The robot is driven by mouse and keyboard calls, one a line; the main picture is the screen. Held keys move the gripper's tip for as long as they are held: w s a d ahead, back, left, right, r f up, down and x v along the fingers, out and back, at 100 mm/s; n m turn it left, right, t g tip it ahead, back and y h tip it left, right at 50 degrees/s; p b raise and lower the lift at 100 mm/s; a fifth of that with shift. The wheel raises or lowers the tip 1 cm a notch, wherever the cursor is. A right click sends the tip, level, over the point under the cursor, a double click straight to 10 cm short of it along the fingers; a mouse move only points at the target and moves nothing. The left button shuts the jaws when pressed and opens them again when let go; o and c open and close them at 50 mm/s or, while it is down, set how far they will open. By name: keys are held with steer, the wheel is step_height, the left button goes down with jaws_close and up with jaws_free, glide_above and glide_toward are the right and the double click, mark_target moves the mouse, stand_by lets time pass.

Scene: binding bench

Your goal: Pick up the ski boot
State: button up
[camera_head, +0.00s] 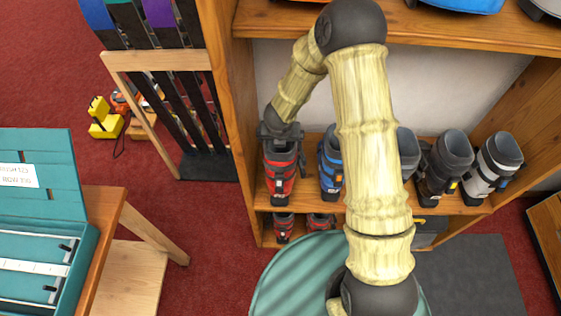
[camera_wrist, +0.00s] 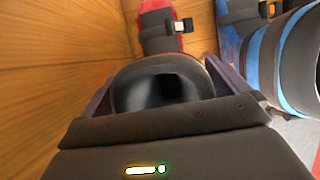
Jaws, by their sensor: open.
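A red ski boot (camera_head: 280,172) stands upright at the left end of the middle shelf, by the shelf's side wall. My gripper (camera_head: 280,138) is over the top of this boot. In the wrist view the red boot (camera_wrist: 161,38) shows its toe and a strap, with its dark cuff opening between the fingers of my gripper (camera_wrist: 165,95). The jaws are open, one on each side of the cuff; I cannot tell if they touch it. A blue ski boot (camera_head: 329,165) stands to the right, partly hidden by my arm; it also shows in the wrist view (camera_wrist: 262,50).
More boots stand to the right: a dark boot (camera_head: 445,165) and a white boot (camera_head: 493,168). Small red boots (camera_head: 284,226) sit on the lower shelf. The wooden side wall (camera_wrist: 65,45) is close on the left. Skis lean in a rack (camera_head: 155,60) left of the shelf.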

steer(key=shift+c, duration=0.2)
stand_by(0.3)
steer(key=shift+r, duration=0.1)
steer(key=c, duration=1.6)
steer(key=shift+c, duration=0.2)
step_height(320, 180, up, 10)
steer(key=p, duration=0.4)
steer(key=shift+w, duration=0.1)
